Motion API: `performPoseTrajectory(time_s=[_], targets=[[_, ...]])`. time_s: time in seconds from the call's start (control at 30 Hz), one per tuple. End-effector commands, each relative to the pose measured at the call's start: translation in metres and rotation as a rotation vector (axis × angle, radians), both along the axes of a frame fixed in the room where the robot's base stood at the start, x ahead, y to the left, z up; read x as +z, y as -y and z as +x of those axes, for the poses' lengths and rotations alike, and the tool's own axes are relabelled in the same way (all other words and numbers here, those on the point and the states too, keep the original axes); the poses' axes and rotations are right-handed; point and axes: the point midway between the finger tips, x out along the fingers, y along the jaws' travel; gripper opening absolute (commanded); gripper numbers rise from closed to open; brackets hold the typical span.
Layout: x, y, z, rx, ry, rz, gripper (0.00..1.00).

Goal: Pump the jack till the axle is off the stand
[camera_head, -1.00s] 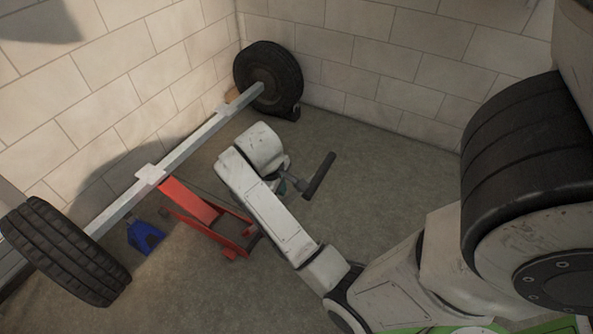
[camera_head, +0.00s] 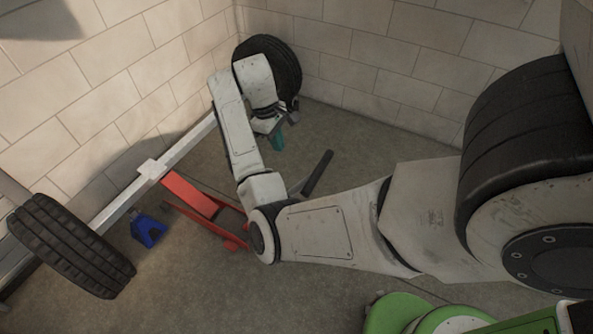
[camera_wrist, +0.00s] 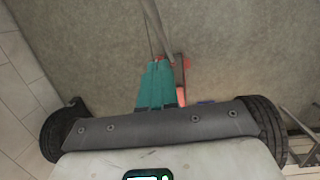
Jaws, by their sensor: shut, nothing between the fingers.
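The pale axle (camera_head: 183,143) runs diagonally along the left wall. The red jack (camera_head: 193,197) lies on the floor with its front end at the axle's middle. The blue stand (camera_head: 148,231) stands near the axle's left part; whether they touch I cannot tell. The jack's handle has a dark grip (camera_head: 318,172) and slants up to the right, partly hidden by my arm. My gripper (camera_head: 279,143) is up and left of the grip, apart from it, near the far wheel. In the wrist view its teal fingers (camera_wrist: 160,70) are shut and empty.
A near wheel (camera_head: 72,246) is on the axle's left end. The far wheel (camera_head: 284,72) is in the wall corner, partly covered by my arm. Block walls close the left and back. The floor (camera_head: 385,140) right of the handle is clear.

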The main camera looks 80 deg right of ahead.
Motion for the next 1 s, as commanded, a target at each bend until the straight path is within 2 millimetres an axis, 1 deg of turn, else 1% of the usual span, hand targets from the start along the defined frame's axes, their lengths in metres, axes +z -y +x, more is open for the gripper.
performPoseTrajectory(time_s=[0.17, 0.33, 0.37, 0.7, 0.83, 1.0], targets=[[-0.007, 0.000, -0.001, 0.000, -0.001, -0.001, 0.00], [-0.032, 0.001, -0.007, -0.001, -0.003, 0.000, 0.00], [-0.034, 0.000, -0.007, 0.001, -0.004, 0.002, 0.00], [-0.099, 0.002, -0.019, 0.001, -0.002, 0.002, 0.00], [-0.106, 0.002, -0.036, -0.002, -0.001, -0.001, 0.00], [-0.114, 0.002, -0.049, 0.000, 0.001, -0.001, 0.00]])
